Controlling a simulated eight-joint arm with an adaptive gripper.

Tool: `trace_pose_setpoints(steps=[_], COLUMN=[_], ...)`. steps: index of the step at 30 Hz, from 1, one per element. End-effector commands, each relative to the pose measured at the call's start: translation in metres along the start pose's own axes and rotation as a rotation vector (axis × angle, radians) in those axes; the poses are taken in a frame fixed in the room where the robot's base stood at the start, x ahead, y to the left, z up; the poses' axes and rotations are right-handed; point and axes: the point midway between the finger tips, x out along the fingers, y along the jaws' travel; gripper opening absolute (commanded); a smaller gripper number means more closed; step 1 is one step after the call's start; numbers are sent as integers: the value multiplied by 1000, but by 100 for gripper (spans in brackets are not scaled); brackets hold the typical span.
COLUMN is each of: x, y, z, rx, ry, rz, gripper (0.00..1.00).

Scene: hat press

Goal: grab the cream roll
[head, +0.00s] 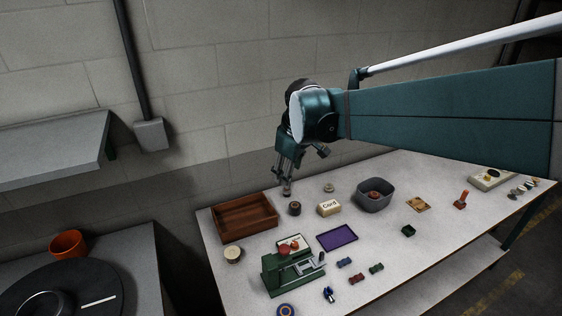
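A round cream roll (233,254) stands on the white table in front of the brown wooden tray, at the table's left side. A smaller tan roll (329,187) lies further back, right of my gripper. I cannot tell for sure which of the two is the cream roll named. My gripper (286,191) points down over the back of the table, near a dark brown roll (294,208). It is apart from the roll at the left. The fingers are small and dark here, and I cannot tell whether they are open or shut.
The wooden tray (273,222) is left of my gripper. Small coloured pieces lie in front.

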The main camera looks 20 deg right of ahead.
Motion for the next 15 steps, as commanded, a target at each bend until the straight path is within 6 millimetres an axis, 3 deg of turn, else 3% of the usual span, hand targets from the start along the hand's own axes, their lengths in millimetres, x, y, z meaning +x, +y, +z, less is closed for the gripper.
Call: trace_pose_setpoints(steps=[15], x=[57], y=[88], z=[-19], rx=[-187], ry=[-78], rz=[-51], gripper=[42])
